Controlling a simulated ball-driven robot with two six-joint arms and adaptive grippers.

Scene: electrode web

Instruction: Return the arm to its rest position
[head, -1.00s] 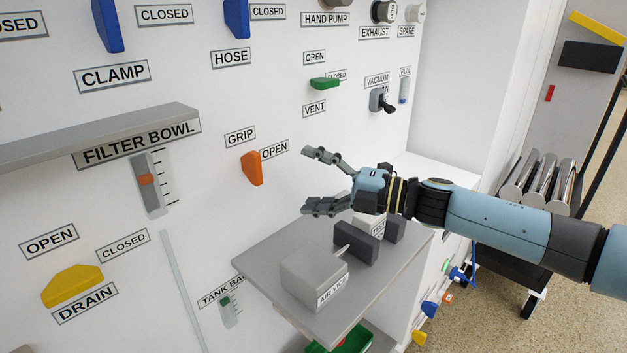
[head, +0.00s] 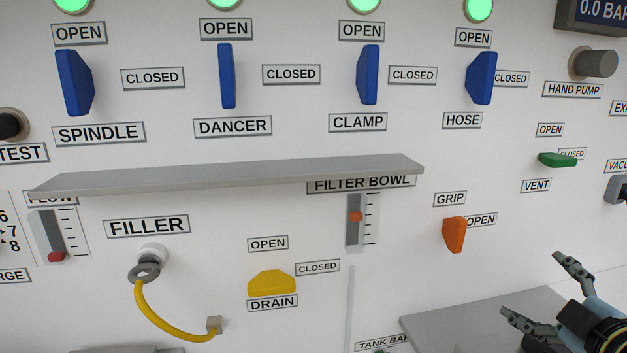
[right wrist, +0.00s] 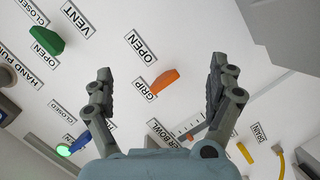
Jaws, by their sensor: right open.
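My right gripper (head: 530,287) is at the lower right of the head view, with its fingers spread and nothing between them. It is in front of the white panel, to the right of and a little below the orange GRIP handle (head: 455,235), and apart from it. In the right wrist view my right gripper (right wrist: 160,68) also shows open and empty, with the orange handle (right wrist: 163,81) seen beyond, between the fingers. Most of my right arm is outside the head view. My left gripper is not in view.
A grey ledge (head: 230,176) juts from the panel. A grey shelf (head: 450,318) lies below my right gripper. Several blue handles, a green VENT handle (head: 557,159), a yellow DRAIN handle (head: 271,283) and a yellow hose (head: 165,325) are on the panel.

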